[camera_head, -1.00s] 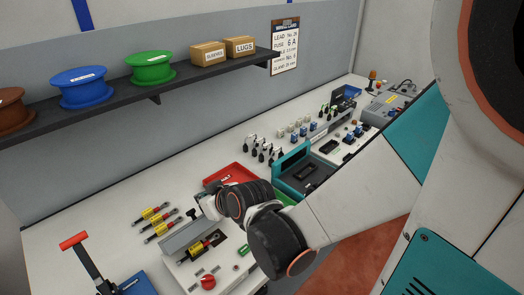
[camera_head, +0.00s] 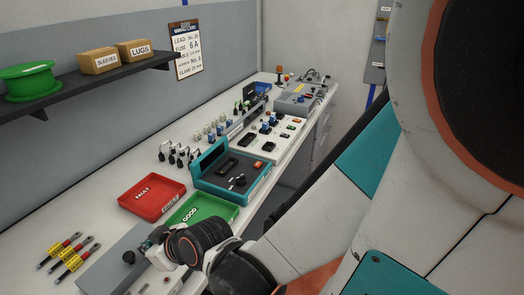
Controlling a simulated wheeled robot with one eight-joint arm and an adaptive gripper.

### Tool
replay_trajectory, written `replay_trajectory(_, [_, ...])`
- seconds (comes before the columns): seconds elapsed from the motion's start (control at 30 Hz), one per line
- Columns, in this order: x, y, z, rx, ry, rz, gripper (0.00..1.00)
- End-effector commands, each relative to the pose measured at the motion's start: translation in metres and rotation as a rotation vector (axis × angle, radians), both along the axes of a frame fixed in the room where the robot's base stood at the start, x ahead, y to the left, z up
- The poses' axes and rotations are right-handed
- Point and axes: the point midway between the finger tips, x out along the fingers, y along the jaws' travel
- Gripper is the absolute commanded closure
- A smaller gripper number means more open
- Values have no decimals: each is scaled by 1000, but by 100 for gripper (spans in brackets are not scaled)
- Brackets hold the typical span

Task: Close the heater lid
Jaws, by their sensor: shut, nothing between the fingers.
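The heater (camera_head: 160,284) is a pale unit at the bottom edge of the head view, partly cut off. The inside of the heater is hidden under the lid. My gripper (camera_head: 147,246) is shut and empty, just right of the knob and close to the lid's right edge. I cannot tell whether it touches the lid. My wrist hides part of the heater's right side.
Several yellow-sleeved leads (camera_head: 71,252) lie left of the heater. A red FAULT tray (camera_head: 152,197) and a green GOOD tray (camera_head: 200,209) sit behind it. A teal tester (camera_head: 232,178) stands beyond. A shelf (camera_head: 90,82) runs along the left wall.

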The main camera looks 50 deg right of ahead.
Motion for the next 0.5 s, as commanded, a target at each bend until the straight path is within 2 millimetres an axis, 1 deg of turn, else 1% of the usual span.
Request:
replay_trajectory(0.03, [-3,-1,-5,0,0,-1,100])
replay_trajectory(0.2, [-4,-1,-11,0,0,-1,100])
replay_trajectory(0.5, [-5,-1,-14,0,0,-1,100])
